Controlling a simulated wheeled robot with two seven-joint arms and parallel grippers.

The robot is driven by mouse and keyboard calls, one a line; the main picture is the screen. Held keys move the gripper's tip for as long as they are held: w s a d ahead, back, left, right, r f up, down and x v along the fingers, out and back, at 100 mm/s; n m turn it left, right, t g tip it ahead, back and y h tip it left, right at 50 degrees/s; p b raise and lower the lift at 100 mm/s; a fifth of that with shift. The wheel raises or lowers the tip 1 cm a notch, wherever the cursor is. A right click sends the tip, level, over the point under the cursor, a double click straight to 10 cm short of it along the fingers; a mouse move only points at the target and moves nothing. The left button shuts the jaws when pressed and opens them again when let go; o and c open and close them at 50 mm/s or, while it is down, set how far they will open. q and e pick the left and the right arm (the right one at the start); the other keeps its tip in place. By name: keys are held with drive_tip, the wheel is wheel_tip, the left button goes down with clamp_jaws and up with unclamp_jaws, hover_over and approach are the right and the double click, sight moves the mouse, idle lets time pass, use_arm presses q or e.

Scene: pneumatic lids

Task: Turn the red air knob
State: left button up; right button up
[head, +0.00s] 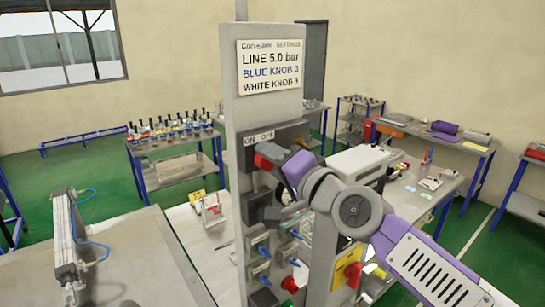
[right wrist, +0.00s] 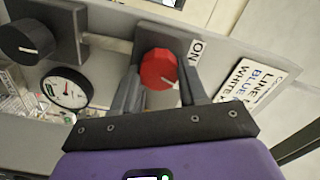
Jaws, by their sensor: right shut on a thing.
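The red air knob (right wrist: 158,68) sits on a dark square plate beside an ON label (right wrist: 196,47) in the right wrist view. In the head view the knob (head: 263,161) shows partly, below the ON OFF label (head: 258,138) on the grey panel post. My right gripper (right wrist: 159,84) is shut on the knob, with one finger on each side of it. In the head view my right gripper (head: 270,157) reaches the panel from the right and hides part of it. My left gripper is out of view.
A settings sign (head: 270,67) hangs above the knob. A black knob (right wrist: 30,40) and a pressure gauge (right wrist: 68,88) sit beside it. Lower on the panel are blue valve handles and another red knob (head: 290,284).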

drive_tip(key=m, duration=0.5)
drive_tip(key=shift+d+p, duration=0.1)
drive_tip(key=shift+p, duration=0.25)
drive_tip(key=shift+f, duration=0.1)
idle(0.3)
drive_tip(key=o, duration=1.1)
drive_tip(key=shift+c, duration=0.2)
drive_tip(key=b+v, duration=0.2)
drive_tip(key=v, duration=0.5)
drive_tip(key=shift+s+d, duration=0.2)
